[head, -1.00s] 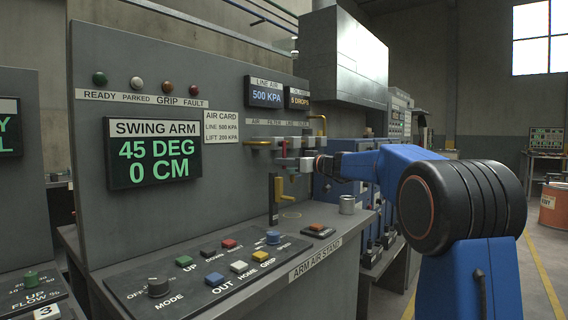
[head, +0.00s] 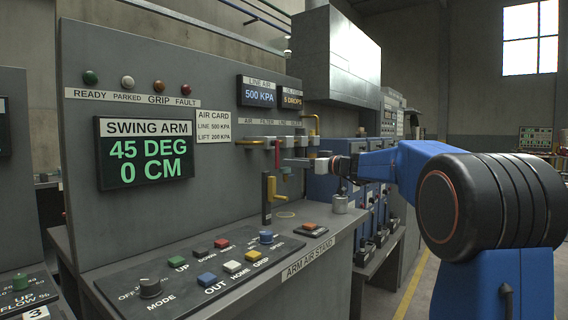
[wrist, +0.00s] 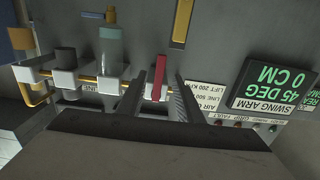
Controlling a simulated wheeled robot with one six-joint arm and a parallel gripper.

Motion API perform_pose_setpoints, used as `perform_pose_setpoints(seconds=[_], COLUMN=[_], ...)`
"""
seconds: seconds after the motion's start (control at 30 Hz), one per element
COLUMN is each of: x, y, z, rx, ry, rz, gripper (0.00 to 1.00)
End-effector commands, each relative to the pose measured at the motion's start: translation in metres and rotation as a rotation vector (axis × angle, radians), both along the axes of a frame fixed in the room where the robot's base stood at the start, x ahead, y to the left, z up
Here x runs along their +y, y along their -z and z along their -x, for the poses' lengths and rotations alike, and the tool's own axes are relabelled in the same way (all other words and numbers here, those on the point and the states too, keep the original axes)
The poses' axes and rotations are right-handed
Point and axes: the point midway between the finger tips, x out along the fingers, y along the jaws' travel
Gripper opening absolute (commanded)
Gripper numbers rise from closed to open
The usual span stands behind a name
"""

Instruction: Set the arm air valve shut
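The air valve has a red lever (head: 277,154) that hangs down, across the horizontal yellow air pipe on the panel. The wrist view shows the red lever (wrist: 160,78) crossing the line between my two fingers, nearer the left one. My gripper (wrist: 168,85) is open, with a clear gap on the lever's right side; I cannot tell whether the left finger touches it. In the head view my gripper (head: 290,162) is at the lever from the right. The line air display (head: 258,92) reads 500 KPA.
Along the pipe are a filter bowl (wrist: 110,45) and other fittings. The swing arm display (head: 148,152) reads 45 DEG, 0 CM.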

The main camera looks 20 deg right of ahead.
Motion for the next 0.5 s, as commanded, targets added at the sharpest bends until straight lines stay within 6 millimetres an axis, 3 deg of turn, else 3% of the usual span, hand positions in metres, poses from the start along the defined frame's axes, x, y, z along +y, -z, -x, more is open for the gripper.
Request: perform_pose_setpoints(seconds=[0.2, 0.5], x=[-0.027, -0.051], y=[0.0, 0.0], z=[0.036, 0.069], rx=[0.0, 0.0], ry=[0.004, 0.002], rz=[0.0, 0.0], gripper=[0.33, 0.33])
